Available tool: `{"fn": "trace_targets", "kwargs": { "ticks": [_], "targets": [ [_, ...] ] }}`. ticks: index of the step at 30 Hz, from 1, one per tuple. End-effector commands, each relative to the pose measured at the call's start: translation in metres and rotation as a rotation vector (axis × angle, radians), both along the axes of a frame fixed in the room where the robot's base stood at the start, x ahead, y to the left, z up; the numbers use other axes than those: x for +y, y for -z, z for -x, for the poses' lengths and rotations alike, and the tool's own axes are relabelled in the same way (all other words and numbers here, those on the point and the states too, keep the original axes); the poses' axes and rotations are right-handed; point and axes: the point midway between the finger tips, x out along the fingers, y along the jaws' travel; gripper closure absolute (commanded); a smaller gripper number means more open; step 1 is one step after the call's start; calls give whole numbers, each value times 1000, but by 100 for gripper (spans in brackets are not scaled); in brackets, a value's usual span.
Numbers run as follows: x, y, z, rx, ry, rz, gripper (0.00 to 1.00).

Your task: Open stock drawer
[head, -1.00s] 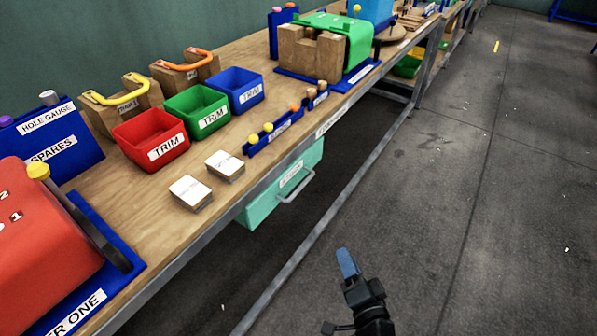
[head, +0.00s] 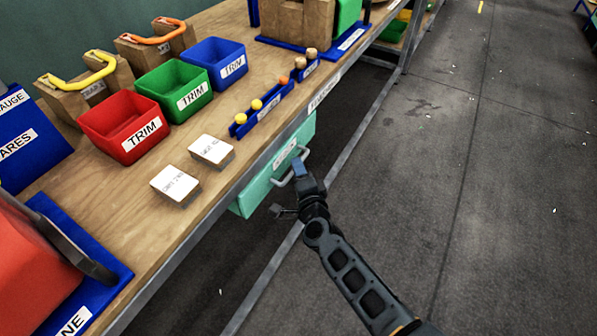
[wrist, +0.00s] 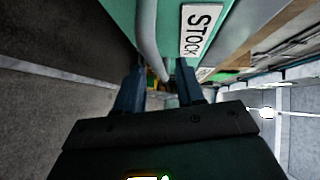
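The stock drawer (head: 258,192) is a mint-green box with a label, hung under the front edge of the bench. It looks closed. Its pale curved handle (head: 283,181) sticks out at the front. My gripper (head: 300,168) is at the right end of the handle. In the wrist view, the fingers of my gripper (wrist: 158,82) are apart, and the grey handle (wrist: 147,40) runs down into the space between them. I cannot tell whether either finger touches it. The white STOCK label (wrist: 202,28) shows on the green drawer front (wrist: 240,15).
The wooden bench top (head: 190,225) holds red (head: 125,130), green (head: 174,90) and blue (head: 215,62) trim bins and two white-topped blocks. A metal rail (head: 262,285) runs low along the bench. The grey floor (head: 480,200) to the right is clear.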

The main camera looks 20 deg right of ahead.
Motion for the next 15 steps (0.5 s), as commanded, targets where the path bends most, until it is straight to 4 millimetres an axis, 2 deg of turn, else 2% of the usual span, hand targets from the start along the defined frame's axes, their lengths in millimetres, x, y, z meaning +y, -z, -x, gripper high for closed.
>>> {"fn": "trace_targets", "kwargs": {
  "ticks": [4, 11, 15],
  "targets": [
    [-2, 2, -8, 0, 1, -1, 62],
    [-2, 1, -9, 0, 0, 0, 62],
    [-2, 1, -9, 0, 0, 0, 73]
  ]
}}
